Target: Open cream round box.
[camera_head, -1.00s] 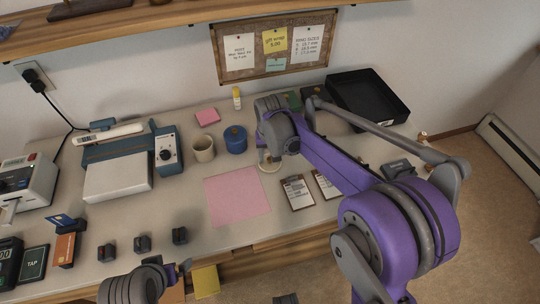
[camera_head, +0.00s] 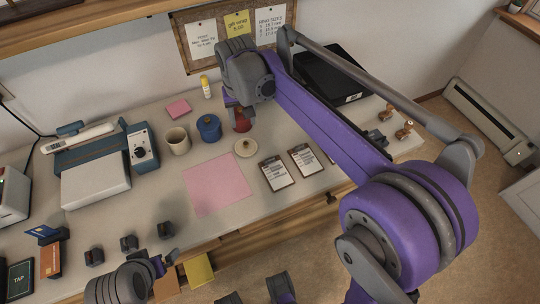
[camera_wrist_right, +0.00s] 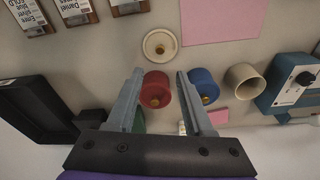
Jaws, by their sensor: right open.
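I cannot tell from here whether a body sits under the lid. My right gripper (camera_head: 239,110) is open above the bench, behind the cream box. In the wrist view its fingers (camera_wrist_right: 160,74) frame a red round box (camera_wrist_right: 155,92); contact is unclear. My left gripper (camera_head: 167,262) is low at front left, its jaws unclear.
A black tray (camera_head: 335,75) is at back right. The pink mat (camera_head: 215,186) is bare.

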